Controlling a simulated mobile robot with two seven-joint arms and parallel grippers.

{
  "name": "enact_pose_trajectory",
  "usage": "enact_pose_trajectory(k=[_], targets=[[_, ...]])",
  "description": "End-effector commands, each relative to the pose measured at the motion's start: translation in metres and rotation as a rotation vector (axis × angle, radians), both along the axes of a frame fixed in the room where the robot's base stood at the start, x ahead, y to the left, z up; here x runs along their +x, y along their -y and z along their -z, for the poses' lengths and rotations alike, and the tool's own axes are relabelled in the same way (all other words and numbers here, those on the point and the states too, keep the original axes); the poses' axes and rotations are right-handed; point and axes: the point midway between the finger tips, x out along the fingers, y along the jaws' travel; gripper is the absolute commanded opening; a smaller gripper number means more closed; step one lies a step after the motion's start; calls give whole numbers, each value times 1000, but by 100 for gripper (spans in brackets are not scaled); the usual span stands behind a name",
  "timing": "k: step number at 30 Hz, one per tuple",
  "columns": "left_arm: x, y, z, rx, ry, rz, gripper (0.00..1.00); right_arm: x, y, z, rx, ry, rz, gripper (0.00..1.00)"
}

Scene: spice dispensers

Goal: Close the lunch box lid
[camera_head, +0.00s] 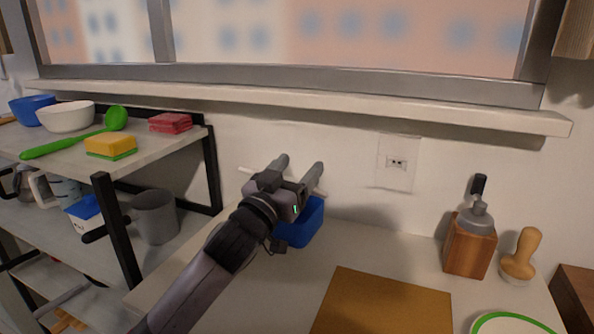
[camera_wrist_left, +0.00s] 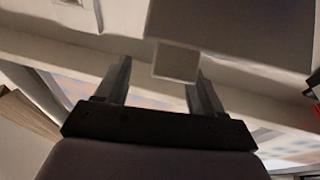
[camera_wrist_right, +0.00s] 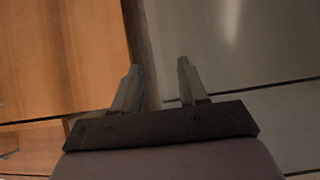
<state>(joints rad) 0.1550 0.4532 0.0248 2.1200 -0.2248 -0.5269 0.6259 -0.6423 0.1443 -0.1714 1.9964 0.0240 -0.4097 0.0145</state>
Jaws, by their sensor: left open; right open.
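The blue lunch box (camera_head: 303,225) stands on the counter against the back wall, partly hidden behind my left gripper. A thin pale edge (camera_head: 320,192), possibly the raised lid, shows on both sides of the gripper above the box. My left gripper (camera_head: 304,168) is open over the box. In the left wrist view a pale block (camera_wrist_left: 176,62) shows between its spread fingers (camera_wrist_left: 158,82); I cannot tell whether they touch it. My right gripper (camera_wrist_right: 158,82) is open and empty in the right wrist view, away from the box and outside the head view.
A shelf (camera_head: 60,155) with bowls, a green spoon and sponges stands at the left. A cutting board (camera_head: 385,305) lies in front. A soap dispenser (camera_head: 470,245), brush (camera_head: 522,258) and green-rimmed plate (camera_head: 512,323) are at the right. A window sill (camera_head: 300,105) overhangs the counter.

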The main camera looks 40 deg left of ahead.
Motion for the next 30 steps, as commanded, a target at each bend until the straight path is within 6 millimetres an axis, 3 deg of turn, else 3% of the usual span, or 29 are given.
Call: enact_pose_trajectory(k=[15, 29, 30], targets=[[-57, 7, 17, -3, -6, 2, 68, 0, -3, 5, 7, -2, -2, 43], [-67, 8, 18, -2, -4, 0, 68, 1, -3, 5, 7, -2, -3, 43], [-67, 8, 18, -2, -4, 0, 58, 1, -2, 5, 6, -2, -4, 43]])
